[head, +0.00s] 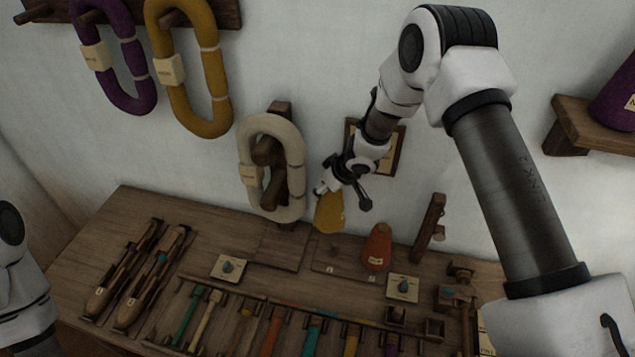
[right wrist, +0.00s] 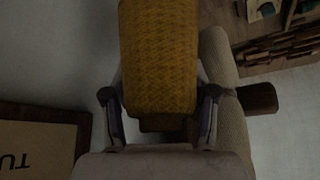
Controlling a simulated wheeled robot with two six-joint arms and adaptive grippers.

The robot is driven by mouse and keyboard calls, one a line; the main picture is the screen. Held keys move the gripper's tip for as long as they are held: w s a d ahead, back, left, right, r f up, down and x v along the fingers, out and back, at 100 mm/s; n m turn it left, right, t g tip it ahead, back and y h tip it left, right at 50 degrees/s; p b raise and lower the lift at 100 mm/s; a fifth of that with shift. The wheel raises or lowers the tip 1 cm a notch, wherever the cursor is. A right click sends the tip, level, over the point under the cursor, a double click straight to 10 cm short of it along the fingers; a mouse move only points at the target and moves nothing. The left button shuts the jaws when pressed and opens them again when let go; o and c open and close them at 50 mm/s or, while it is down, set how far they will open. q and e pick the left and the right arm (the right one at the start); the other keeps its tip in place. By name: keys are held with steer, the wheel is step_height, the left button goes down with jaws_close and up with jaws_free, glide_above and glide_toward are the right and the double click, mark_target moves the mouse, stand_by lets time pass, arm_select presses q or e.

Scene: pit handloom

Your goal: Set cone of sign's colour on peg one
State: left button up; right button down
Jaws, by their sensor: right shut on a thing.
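My right gripper (head: 329,192) is shut on a mustard-yellow cone (head: 329,214). It holds the cone above the wooden bench, near the wall. In the right wrist view the woven yellow cone (right wrist: 160,55) sits between both fingers. An orange cone (head: 377,250) stands on a low wooden board (head: 338,262), to the right of the held cone. No bare peg can be made out clearly. A framed sign (head: 398,150) on the wall is mostly hidden by my right arm. In the right wrist view the sign (right wrist: 35,150) shows a few upside-down letters. My left gripper is out of view.
A cream yarn hank (head: 297,165) hangs on a wall peg close left of the held cone. Purple (head: 132,65) and mustard (head: 213,80) hanks hang further left. Shuttles (head: 150,280) and colored rods (head: 270,330) lie on the bench (head: 215,243). A wooden post (head: 428,228) stands right.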

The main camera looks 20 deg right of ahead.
step_height(320, 180, down, 13)
steer(key=s+d+b, duration=0.1)
steer(key=s+b, duration=0.1)
steer(key=b, duration=0.5)
steer(key=shift+d+b, duration=0.25)
steer(key=shift+b, duration=0.05)
steer(key=shift+r, duration=0.15)
jaws_free()
stand_by(0.4)
step_height(320, 180, up, 8)
steer(key=p, duration=0.7)
